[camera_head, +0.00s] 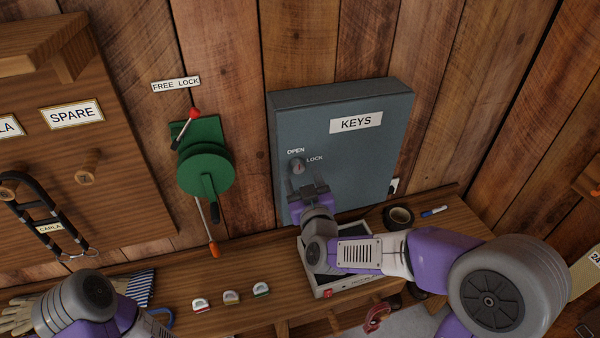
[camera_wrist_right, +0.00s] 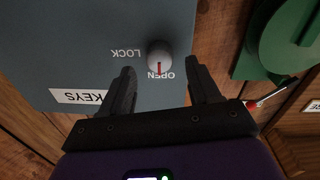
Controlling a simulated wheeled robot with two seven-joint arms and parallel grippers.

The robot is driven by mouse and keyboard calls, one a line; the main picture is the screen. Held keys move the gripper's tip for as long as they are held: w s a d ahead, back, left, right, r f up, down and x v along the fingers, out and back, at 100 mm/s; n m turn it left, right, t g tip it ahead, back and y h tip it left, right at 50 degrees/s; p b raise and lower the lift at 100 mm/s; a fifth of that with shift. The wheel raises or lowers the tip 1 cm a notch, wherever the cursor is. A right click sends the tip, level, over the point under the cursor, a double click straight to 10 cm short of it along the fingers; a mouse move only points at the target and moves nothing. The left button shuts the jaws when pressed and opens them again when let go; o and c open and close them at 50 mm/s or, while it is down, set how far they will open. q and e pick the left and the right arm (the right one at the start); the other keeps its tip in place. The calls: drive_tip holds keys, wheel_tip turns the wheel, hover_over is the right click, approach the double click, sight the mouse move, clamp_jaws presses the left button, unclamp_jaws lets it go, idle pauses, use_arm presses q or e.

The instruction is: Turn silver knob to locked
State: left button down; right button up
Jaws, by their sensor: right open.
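The silver knob (camera_head: 298,166) sits on the front of the blue-grey key cabinet (camera_head: 345,165), between the printed words OPEN and LOCK. In the right wrist view the knob (camera_wrist_right: 159,53) shows a red mark that points to OPEN. My right gripper (camera_head: 303,182) is just in front of the cabinet, at the knob's lower side. In the wrist view its two fingers (camera_wrist_right: 160,72) are apart, one on each side of the knob's line, with nothing between them that I can see held. My left arm shows at the lower left, but its gripper is not visible.
A green winch-like device (camera_head: 205,170) with a red-tipped lever is on the wall left of the cabinet. Below are a shelf (camera_head: 190,275) with several small labelled items, a white tray (camera_head: 318,283), a tape roll (camera_head: 398,216) and a blue marker (camera_head: 433,211).

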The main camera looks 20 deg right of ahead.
sight(296, 165)
drive_tip(key=shift+w+d, duration=0.1)
drive_tip(key=shift+w, duration=1.25)
drive_tip(key=c, duration=1)
drive_tip(key=shift+c, duration=0.2)
